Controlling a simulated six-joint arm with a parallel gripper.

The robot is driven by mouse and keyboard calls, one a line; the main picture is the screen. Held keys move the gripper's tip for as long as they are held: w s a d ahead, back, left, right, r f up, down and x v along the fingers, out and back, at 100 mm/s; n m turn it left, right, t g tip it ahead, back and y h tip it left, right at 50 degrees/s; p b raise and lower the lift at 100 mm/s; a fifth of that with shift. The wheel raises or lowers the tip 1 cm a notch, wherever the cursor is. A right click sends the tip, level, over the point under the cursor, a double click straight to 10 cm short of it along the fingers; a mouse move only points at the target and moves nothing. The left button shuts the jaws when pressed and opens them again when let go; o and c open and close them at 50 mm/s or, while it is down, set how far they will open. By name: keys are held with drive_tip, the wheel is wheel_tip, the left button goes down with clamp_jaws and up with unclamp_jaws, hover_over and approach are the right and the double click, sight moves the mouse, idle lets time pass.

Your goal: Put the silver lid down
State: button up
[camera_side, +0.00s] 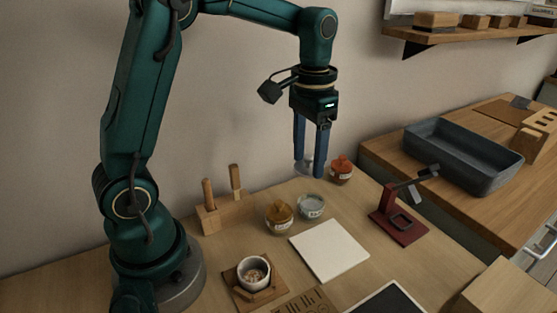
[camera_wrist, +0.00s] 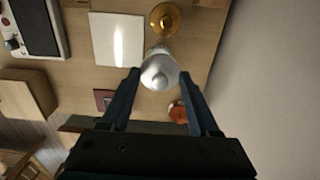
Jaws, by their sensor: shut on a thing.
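The silver lid (camera_wrist: 157,73) is between the fingertips of my gripper (camera_wrist: 158,88) in the wrist view. In the side view my gripper (camera_side: 310,168) points down, shut on the lid (camera_side: 304,166), and holds it in the air above the table. A glass jar without a lid (camera_side: 311,206) stands on the table below and in front of the gripper. In the wrist view the held lid hides most of what lies under it.
A jar with a gold lid (camera_side: 279,215) and a jar with an orange-red lid (camera_side: 341,169) flank the open jar. A white square tile (camera_side: 329,249) lies in front. A dark red stand (camera_side: 398,227) is at right, a wooden block with handled tools (camera_side: 226,215) at left.

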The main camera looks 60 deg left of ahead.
drive_tip(key=shift+s+f, duration=0.2)
drive_tip(key=shift+s, duration=0.65)
drive_tip(key=shift+s+d+f, duration=0.15)
drive_tip(key=shift+d, duration=0.1)
hover_over(339, 255)
wheel_tip(339, 255, down, 6)
drive_tip(key=shift+f, duration=2.3)
drive_tip(key=shift+f, duration=0.15)
drive_tip(key=o, duration=1.3)
